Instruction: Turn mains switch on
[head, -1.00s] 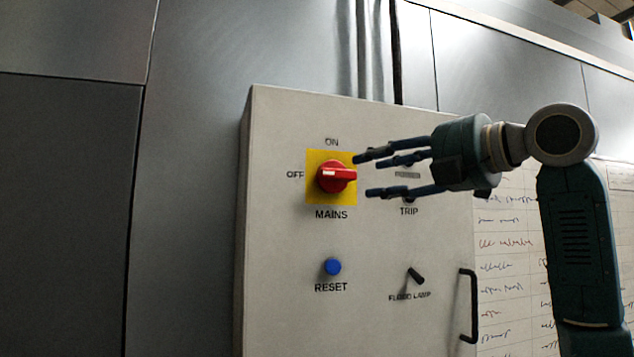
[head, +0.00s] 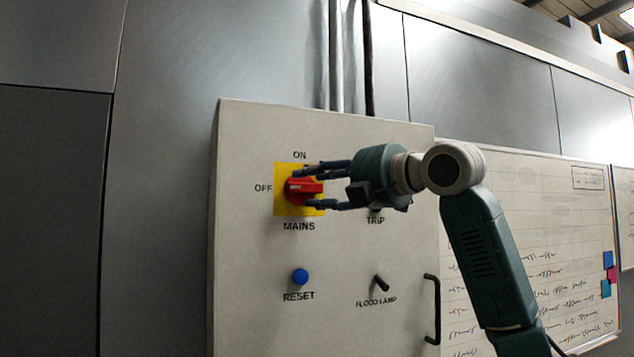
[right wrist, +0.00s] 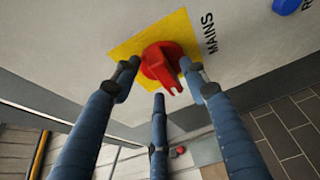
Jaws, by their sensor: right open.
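The mains switch is a red rotary knob (head: 297,192) on a yellow plate (head: 281,204), on the front of a pale control box (head: 245,250). ON is printed above it, OFF to its left, MAINS below. The knob's grip bar lies roughly level. My right gripper (head: 306,188) is open, its dark blue fingers reaching in from the right above and below the knob. In the right wrist view the red knob (right wrist: 160,62) sits between the spread fingertips. I cannot tell whether they touch it. My left gripper is not in view.
Below the mains switch are a blue RESET button (head: 300,277) and a black FLOOD LAMP switch (head: 381,284). The TRIP fitting is mostly hidden behind my gripper. A black handle (head: 432,310) is at the box's right edge. A whiteboard (head: 560,230) stands to the right.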

